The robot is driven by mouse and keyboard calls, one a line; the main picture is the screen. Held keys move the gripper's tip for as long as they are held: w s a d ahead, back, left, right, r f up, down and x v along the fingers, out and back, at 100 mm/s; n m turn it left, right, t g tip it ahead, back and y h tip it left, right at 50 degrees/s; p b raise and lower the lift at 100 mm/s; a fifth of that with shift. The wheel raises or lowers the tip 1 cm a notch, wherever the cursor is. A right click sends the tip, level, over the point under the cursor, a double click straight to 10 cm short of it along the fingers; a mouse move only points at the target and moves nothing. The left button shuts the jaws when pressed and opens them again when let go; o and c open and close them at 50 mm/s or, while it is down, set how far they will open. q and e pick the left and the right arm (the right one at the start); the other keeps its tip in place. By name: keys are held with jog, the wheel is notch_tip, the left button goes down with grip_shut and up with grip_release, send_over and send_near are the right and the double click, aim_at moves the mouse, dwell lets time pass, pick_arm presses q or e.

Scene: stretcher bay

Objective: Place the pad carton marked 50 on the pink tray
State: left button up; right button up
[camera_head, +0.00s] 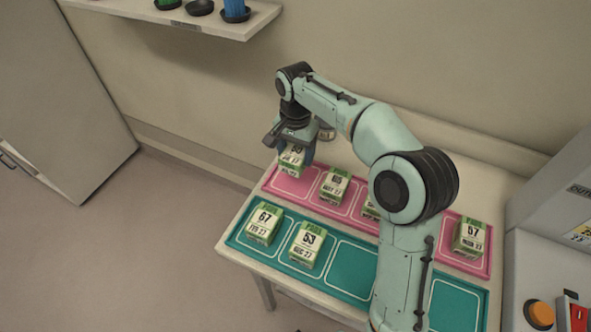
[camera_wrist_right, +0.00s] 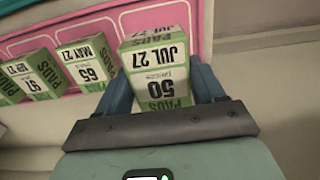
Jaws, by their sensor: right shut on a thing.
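The pad carton marked 50 (camera_wrist_right: 167,88) is green and white and sits between the two blue fingers of my right gripper (camera_wrist_right: 160,92). In the head view my right gripper (camera_head: 295,150) is shut on this carton (camera_head: 291,159), over the left end of the pink tray (camera_head: 285,185). The carton looks upright; I cannot tell whether its base touches the tray. On the pink tray also stand the carton marked 65 (camera_head: 335,187), one marked 91 (camera_wrist_right: 40,75) partly hidden by my arm in the head view, and one marked 57 (camera_head: 468,238). My left gripper is not in view.
A teal tray (camera_head: 340,284) lies in front of the pink one, with cartons marked 67 (camera_head: 264,225) and 53 (camera_head: 308,245) and bare spaces. A wall stands close behind the table. A grey machine with an orange button (camera_head: 540,314) is at the right.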

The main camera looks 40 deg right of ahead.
aim_at(296, 151)
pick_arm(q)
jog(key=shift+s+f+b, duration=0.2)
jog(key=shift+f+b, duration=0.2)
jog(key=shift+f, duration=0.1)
pick_arm(e)
jog(key=shift+f, duration=2.95)
jog(key=shift+f, duration=0.1)
jog(key=shift+f, duration=0.1)
jog(key=o, duration=1.2)
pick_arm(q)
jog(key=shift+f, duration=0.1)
pick_arm(e)
notch_tip(296, 151, up, 12)
jog(key=shift+f+p, duration=0.15)
jog(key=shift+p, duration=1)
jog(key=shift+r, duration=0.35)
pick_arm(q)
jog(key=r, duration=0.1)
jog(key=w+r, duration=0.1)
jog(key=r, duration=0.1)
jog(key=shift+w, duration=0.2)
